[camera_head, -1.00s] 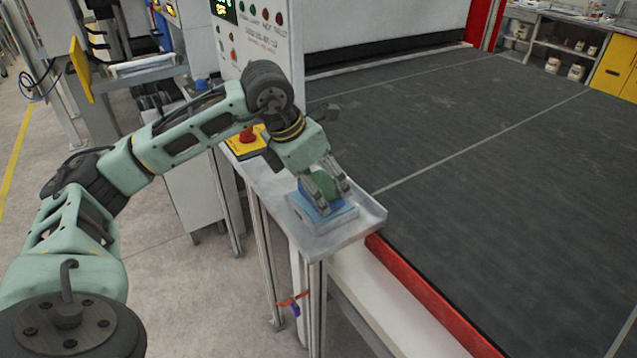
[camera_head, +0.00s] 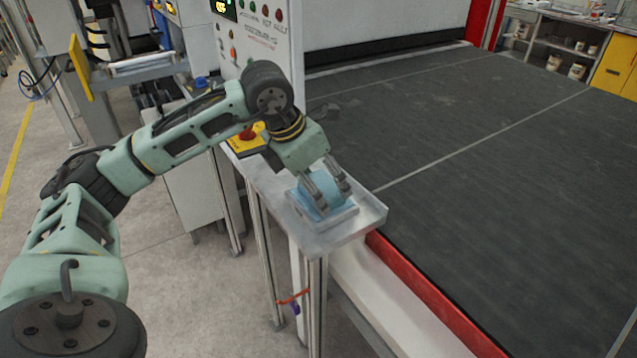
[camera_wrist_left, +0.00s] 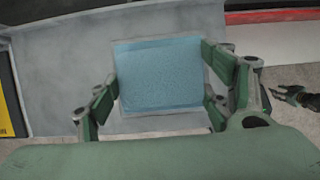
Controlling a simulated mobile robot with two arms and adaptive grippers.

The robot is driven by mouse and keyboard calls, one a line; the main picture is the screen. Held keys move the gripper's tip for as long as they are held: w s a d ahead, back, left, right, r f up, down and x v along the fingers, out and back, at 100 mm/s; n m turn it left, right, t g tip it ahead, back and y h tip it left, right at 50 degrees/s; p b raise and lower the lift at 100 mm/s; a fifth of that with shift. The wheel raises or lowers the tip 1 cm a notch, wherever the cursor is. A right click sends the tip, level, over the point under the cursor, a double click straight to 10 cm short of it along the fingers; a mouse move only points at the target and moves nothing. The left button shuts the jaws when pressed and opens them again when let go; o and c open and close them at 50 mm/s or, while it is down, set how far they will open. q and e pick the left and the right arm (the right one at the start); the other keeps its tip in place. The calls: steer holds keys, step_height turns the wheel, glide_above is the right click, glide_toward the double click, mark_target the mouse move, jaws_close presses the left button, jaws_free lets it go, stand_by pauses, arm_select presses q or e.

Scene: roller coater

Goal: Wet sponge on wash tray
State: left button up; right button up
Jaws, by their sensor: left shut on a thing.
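The light blue sponge (camera_head: 322,193) is between the fingers of my left gripper (camera_head: 327,190), which is shut on it. The sponge is at a shallow grey wash tray (camera_head: 345,216) on the metal side shelf. In the left wrist view the sponge (camera_wrist_left: 160,72) shows as a blue square between the two fingers (camera_wrist_left: 160,95), with the pale tray rim (camera_wrist_left: 130,122) around it. Whether it touches the tray bottom is hard to tell. A small dark gripper shape (camera_wrist_left: 297,96), apparently my right one, shows at the right edge of the wrist view; its fingers are unclear.
The metal shelf (camera_head: 370,212) is narrow, with bare surface around the tray. A red button on a yellow box (camera_head: 247,136) stands behind it, near the control panel (camera_head: 258,40). The wide dark conveyor belt (camera_head: 480,150) lies to the right, with a red edge rail (camera_head: 430,295).

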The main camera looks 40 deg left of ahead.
mark_target(319, 186)
arm_select(q)
steer(key=shift+f, duration=0.1)
steer(key=shift+r+p, duration=0.65)
steer(key=shift+r, duration=0.2)
steer(key=shift+r+p, duration=1.85)
steer(key=shift+r, duration=0.9)
steer(key=shift+f, duration=0.1)
